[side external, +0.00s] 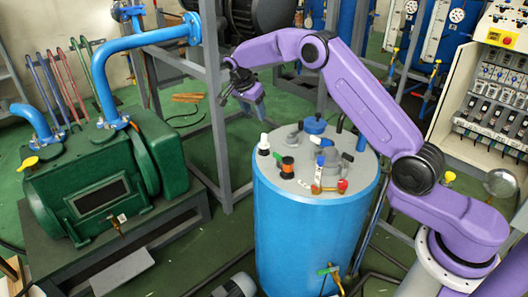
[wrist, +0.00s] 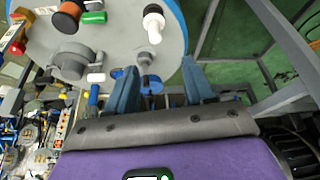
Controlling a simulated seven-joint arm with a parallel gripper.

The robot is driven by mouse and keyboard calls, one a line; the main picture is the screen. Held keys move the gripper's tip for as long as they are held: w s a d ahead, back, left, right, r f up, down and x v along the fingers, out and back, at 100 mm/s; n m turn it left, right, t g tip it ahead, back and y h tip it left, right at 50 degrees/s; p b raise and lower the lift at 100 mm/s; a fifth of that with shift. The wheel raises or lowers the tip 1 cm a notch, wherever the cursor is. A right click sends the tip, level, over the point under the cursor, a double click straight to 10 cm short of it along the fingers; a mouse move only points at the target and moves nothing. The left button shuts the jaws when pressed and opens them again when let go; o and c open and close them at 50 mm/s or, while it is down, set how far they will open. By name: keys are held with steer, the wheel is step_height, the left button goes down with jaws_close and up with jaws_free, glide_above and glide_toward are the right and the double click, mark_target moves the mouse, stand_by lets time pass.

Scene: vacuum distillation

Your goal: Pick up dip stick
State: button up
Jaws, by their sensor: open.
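I cannot tell for certain which thing is the dip stick. The blue cylindrical tank (side external: 305,240) carries several small fittings on its grey lid. A blue-topped white piece (side external: 320,160) stands near the middle. My gripper (side external: 238,92) is open and empty, in the air behind and left of the lid. In the wrist view, the blue fingers of my gripper (wrist: 162,88) are apart, with the tank's lid (wrist: 110,50) beyond them.
A grey metal frame post (side external: 214,100) stands close to the left of my gripper. A green pump (side external: 100,190) with blue pipes is at the left. A control panel (side external: 492,95) is at the right. Thin coloured rods or hoses (side external: 60,85) lean at the back left.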

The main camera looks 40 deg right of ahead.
mark_target(264, 135)
steer(key=x, duration=0.7)
steer(key=shift+d+f, duration=0.1)
steer(key=shift+f, duration=0.2)
steer(key=x, duration=0.4)
steer(key=shift+s+f, duration=0.25)
steer(key=shift+s, duration=0.1)
steer(key=shift+d+f, duration=0.15)
steer(key=shift+f, duration=0.3)
jaws_close()
